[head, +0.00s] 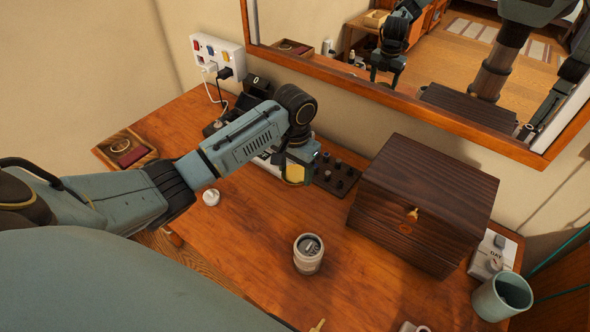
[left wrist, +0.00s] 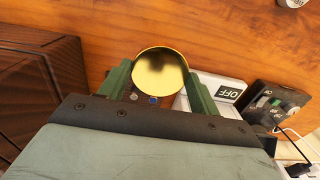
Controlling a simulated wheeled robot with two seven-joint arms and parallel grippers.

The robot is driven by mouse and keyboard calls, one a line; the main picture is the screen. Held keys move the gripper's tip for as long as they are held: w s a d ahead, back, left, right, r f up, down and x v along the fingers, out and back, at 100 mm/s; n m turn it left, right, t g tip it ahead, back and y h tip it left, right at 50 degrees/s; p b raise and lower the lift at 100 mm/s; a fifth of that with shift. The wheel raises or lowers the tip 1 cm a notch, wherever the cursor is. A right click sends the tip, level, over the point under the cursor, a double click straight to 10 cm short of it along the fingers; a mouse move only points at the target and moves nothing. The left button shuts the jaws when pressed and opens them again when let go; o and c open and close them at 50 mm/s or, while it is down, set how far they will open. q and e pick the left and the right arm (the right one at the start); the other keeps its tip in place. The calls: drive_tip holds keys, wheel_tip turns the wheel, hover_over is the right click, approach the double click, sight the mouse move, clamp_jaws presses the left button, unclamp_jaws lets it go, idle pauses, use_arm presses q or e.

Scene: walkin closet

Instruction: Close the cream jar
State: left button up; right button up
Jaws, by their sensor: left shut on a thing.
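A small white round jar (head: 211,197), which looks like the cream jar, stands on the wooden table left of the middle. A white round thing at the top right edge of the left wrist view (left wrist: 292,2) may be the same jar, but it is cut off. My left gripper (head: 297,172) is shut on a round gold lid (left wrist: 160,75), held between its green fingers. The lid shows as a yellow patch in the head view (head: 294,174). The gripper is right of and behind the white jar, apart from it, near the dark tray. My right gripper is not in view.
A pale cylindrical container (head: 308,260) stands at the table's middle front. A dark tray with knobs (head: 335,176) lies by the wall under the mirror. Bare tabletop lies between jar and container.

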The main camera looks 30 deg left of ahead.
use_arm(q)
drive_tip(key=s+d+r, duration=0.2)
drive_tip(key=d+r, duration=0.2)
drive_tip(key=r, duration=0.3)
drive_tip(key=s+d+r+n, duration=0.1)
drive_tip(key=s+d+r, duration=0.2)
drive_tip(key=d+r, duration=0.2)
wheel_tip(320, 180, up, 3)
drive_tip(key=shift+s+f, duration=0.15)
drive_tip(key=shift+s, duration=0.05)
